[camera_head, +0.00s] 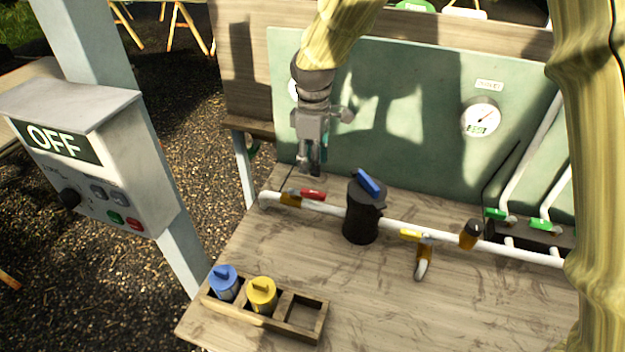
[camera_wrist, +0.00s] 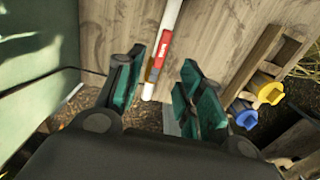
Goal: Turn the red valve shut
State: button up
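The red valve (camera_head: 312,194) sits near the left end of the white pipe, on a brass-coloured body (camera_head: 290,199). Its red handle lies along the pipe. In the wrist view the red handle (camera_wrist: 160,50) shows just beyond the fingertips, nearer the left finger. My gripper (camera_head: 312,170) points down behind and above the valve, apart from it. In the wrist view my gripper (camera_wrist: 162,72) is open, with nothing between its green-padded fingers.
A black filter housing with a blue handle (camera_head: 369,182) stands right of the red valve. A yellow valve (camera_head: 411,235) is farther right. A green panel (camera_head: 400,130) with a gauge (camera_head: 481,117) stands behind. A wooden rack (camera_head: 314,338) holds blue and yellow canisters. A control box reads OFF (camera_head: 57,142).

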aim_at(313, 191)
jog(key=f, duration=0.2)
jog(key=f+p, duration=0.1)
jog(key=f, duration=0.2)
jog(key=f+p, duration=0.1)
jog(key=f, duration=0.2)
jog(key=shift+s+a, duration=0.1)
jog(key=shift+s, duration=0.15)
jog(key=shift+w+f, duration=0.15)
jog(key=shift+f, duration=0.8)
jog(key=shift+c, duration=0.5)
grip_shut()
